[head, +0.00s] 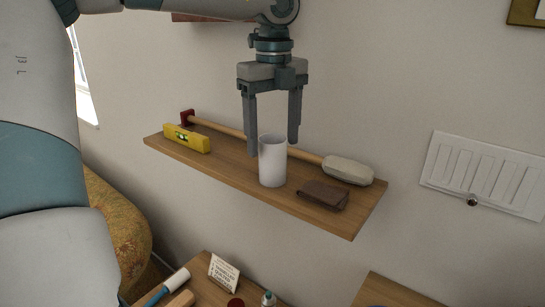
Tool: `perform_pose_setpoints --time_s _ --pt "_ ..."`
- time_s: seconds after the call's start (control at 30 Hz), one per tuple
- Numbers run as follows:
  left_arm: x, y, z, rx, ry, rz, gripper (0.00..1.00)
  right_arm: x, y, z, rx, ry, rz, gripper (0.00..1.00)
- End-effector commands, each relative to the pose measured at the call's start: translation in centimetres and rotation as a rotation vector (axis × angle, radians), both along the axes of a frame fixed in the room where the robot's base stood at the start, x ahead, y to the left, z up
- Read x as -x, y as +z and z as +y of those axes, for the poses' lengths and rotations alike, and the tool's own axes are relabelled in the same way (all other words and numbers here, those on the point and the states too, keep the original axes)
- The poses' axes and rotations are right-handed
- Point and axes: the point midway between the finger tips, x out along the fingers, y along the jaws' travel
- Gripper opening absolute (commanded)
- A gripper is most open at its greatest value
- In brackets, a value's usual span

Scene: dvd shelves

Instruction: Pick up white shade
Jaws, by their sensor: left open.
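The white shade (272,163) is a white cylinder standing upright on a wooden wall shelf (225,173), near the shelf's front edge. My left gripper (273,147) points down over it with its fingers apart. One finger shows to the left of the shade's rim and the other to its right. The picture does not show whether either finger touches the shade. The gripper is open. My right gripper is not in the view.
On the shelf, a yellow level (187,138) lies left, a wooden-handled mallet (347,170) lies behind the shade, and a brown wallet (323,195) sits right. A white wall vent (485,174) is at the right. A lower surface (205,290) holds a small sign (223,274).

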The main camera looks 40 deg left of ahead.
Motion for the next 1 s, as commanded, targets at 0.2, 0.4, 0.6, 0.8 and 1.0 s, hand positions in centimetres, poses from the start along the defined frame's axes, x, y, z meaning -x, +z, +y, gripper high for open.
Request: perform_pose_setpoints --time_s 0.2,0.4,0.6,0.8,1.0 --pt "0.0 0.0 0.0 0.0 0.0 0.0 0.68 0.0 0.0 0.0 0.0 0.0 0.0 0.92" --pt "0.0 -0.6 0.1 0.001 -0.001 0.001 0.68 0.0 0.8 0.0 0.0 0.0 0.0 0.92" --pt "0.1 -2.6 0.2 0.002 -0.001 0.004 0.68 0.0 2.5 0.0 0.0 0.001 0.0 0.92" --pt "0.1 -4.8 0.3 0.0 0.0 0.0 0.68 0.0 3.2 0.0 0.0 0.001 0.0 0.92" --pt "0.1 -5.2 0.3 0.0 0.001 -0.002 0.68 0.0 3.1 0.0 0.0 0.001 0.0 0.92"
